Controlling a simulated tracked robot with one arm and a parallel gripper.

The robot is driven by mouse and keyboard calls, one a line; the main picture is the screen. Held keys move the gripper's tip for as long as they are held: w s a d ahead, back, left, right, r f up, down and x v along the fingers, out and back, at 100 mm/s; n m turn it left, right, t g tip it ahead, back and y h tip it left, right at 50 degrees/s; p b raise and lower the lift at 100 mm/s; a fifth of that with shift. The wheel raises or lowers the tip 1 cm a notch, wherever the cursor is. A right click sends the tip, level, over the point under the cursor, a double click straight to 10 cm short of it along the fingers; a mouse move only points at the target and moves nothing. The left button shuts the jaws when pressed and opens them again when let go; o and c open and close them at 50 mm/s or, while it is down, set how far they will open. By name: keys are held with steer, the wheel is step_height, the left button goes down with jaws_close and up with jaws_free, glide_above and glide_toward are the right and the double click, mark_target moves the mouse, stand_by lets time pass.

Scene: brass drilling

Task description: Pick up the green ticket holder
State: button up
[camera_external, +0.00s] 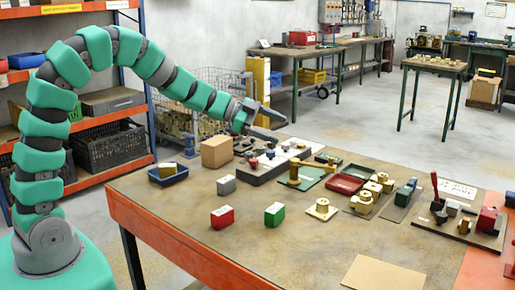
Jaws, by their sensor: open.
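The green ticket holder (274,214) appears to be the small green block with a pale top. It stands on the brown worktable (180,211), right of a similar red block (222,217). My gripper (279,127) is open, with its fingers apart and nothing visible between them. It is above the far part of the table, over the dark fixture strip, and well behind the green block. The green block is fully in view and nothing touches it.
A grey block (228,184), a blue tray (168,174) and a cardboard box (216,151) stand left of centre. A brass part (321,208) sits right of the green block. Red trays and fixtures fill the back right. The front middle is clear.

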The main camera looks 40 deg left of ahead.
mark_target(274, 207)
steer(key=shift+s+d+f+m+g+h+b, duration=0.25)
steer(key=shift+s+d+f+g, duration=0.55)
steer(key=shift+s+f, duration=1.25)
steer(key=shift+s+d+f+m+g+h+b, duration=0.3)
steer(key=shift+s+f+g, duration=0.9)
steer(key=shift+f, duration=1.6)
steer(key=shift+s+d+f+m+g+h+b, duration=0.15)
steer(key=shift+s+d+f+g, duration=0.65)
steer(key=shift+s+f, duration=1.3)
steer(key=f, duration=0.3)
steer(key=shift+w+a+f, duration=0.15)
steer(key=shift+w+f, duration=0.05)
steer(key=shift+w, duration=0.2)
steer(key=shift+b+x, duration=0.3)
steer(key=shift+x, duration=0.75)
steer(key=shift+d, duration=0.4)
steer(key=c, duration=1.1)
